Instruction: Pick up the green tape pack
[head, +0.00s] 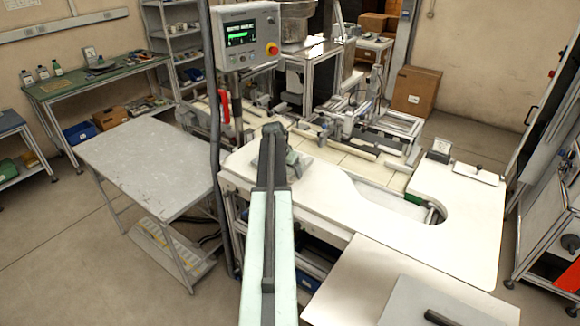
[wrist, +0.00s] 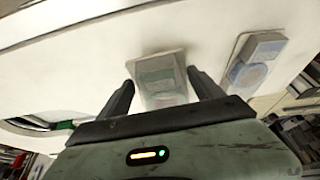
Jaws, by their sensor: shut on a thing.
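The green tape pack (wrist: 158,72) is a pale, clear-looking pack with a faint green label. In the wrist view it sits between the two dark fingers of my gripper (wrist: 160,80). My gripper is shut on it, one finger at each side. The white worktop is close behind the pack; I cannot tell whether the pack still touches it. In the head view my arm (head: 270,220) reaches over the white worktop (head: 330,205), and the arm hides the fingers and the pack.
A second pack with a blue round label (wrist: 253,64) lies just right of my gripper in the wrist view. In the head view a control panel (head: 245,38) stands on a post behind my arm. Machine rails (head: 370,130) line the worktop's back. A grey table (head: 150,165) stands left.

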